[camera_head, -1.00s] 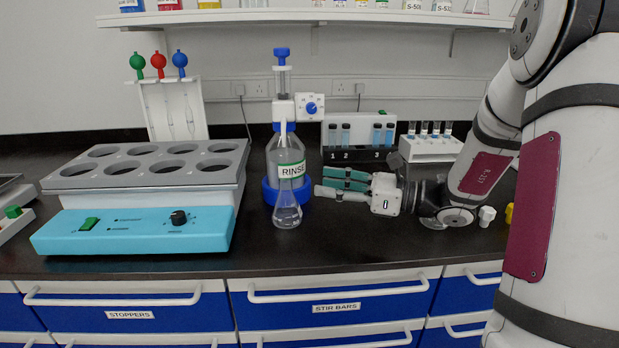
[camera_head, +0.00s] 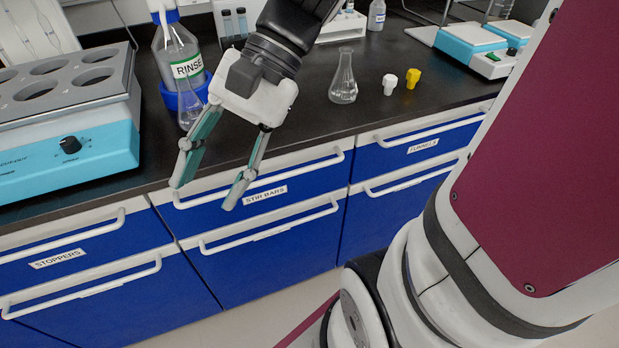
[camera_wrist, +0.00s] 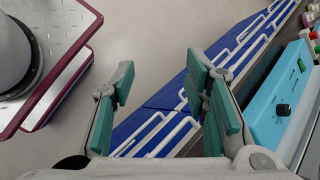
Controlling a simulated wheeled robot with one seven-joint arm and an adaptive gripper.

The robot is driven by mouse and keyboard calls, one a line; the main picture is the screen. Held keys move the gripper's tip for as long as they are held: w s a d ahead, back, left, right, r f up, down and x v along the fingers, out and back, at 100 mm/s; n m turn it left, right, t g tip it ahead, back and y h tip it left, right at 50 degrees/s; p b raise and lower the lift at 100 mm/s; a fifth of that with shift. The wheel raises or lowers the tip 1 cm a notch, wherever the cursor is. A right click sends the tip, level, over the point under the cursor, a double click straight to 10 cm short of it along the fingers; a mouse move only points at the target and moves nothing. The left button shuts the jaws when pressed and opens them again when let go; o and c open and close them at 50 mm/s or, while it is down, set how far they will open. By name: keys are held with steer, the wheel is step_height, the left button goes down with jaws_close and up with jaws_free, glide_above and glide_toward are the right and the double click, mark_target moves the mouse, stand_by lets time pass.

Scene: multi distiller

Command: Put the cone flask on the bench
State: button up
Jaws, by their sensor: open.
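A clear cone flask (camera_head: 187,108) stands on the black bench (camera_head: 290,118) in front of the bottle marked RINSE, partly hidden by my gripper. A second clear cone flask (camera_head: 343,82) stands upright on the bench to the right of my wrist, and nothing touches it. My gripper (camera_head: 205,192) is open and empty, fingers pointing down in front of the drawer marked STIR BARS. In the wrist view the two green-padded fingers (camera_wrist: 165,85) are spread, with only floor and drawer fronts between and beyond them.
The RINSE bottle (camera_head: 178,58) stands in a blue ring. A turquoise bath (camera_head: 68,150) is at the left. White (camera_head: 389,84) and yellow (camera_head: 412,78) stoppers lie right of the second flask. Turquoise devices (camera_head: 470,42) stand at the back right. The bench's front right stretch is clear.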

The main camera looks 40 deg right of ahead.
steer(key=s+d+f+n+t+h, duration=0.1)
steer(key=s+d+n+t+h, duration=0.1)
steer(key=s+d+n+h, duration=0.6)
steer(key=s+n+h, duration=0.1)
steer(key=s, duration=0.2)
steer(key=shift+s+d+f+n, duration=0.15)
steer(key=shift+s+f+n, duration=0.1)
steer(key=shift+s+n, duration=0.1)
steer(key=shift+r, duration=0.1)
step_height(320, 180, up, 19)
steer(key=t+p, duration=0.3)
steer(key=p, duration=1.4)
